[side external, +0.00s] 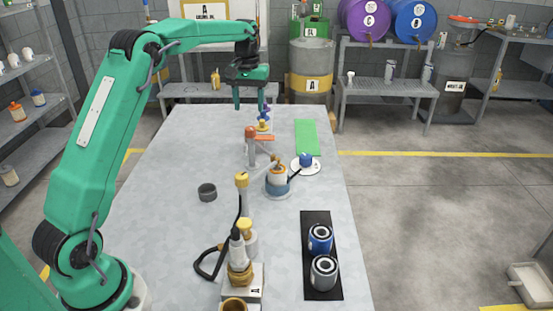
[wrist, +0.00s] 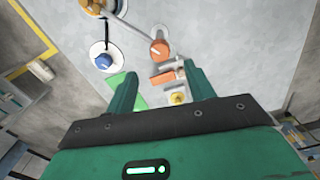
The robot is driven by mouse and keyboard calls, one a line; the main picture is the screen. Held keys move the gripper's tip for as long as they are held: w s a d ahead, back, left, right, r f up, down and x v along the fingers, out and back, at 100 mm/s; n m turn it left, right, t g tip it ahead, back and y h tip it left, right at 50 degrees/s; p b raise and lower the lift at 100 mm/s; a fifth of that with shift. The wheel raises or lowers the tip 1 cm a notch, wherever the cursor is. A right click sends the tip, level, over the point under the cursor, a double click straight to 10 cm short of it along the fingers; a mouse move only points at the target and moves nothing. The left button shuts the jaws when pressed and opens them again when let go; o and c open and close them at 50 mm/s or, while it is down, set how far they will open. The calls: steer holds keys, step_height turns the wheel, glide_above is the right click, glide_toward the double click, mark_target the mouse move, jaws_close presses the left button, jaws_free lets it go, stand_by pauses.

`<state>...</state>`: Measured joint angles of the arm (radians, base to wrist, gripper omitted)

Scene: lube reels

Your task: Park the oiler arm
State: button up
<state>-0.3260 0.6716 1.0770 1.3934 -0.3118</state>
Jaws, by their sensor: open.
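My gripper (side external: 249,104) is open and empty above the far part of the table; its two fingers also show in the wrist view (wrist: 160,80). A grey post with an orange cap (side external: 251,132) and an orange bar stands below and nearer the camera; the orange cap (wrist: 159,48) lies beyond the fingertips in the wrist view. A white and orange unit on a blue-grey base (side external: 277,186) has a dark rod reaching to a blue knob (side external: 306,159) over a white disc (side external: 306,170). The blue knob (wrist: 103,61) is left of the fingers. I cannot tell which part is the oiler arm.
A green pad (side external: 307,137) lies flat on the table (side external: 160,190). A small yellow-topped item (side external: 263,125) stands behind the post. The left table is mostly clear.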

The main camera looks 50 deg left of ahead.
mark_target(250, 128)
steer(key=shift+f, duration=0.15)
steer(key=shift+f, duration=3.8)
jaws_close()
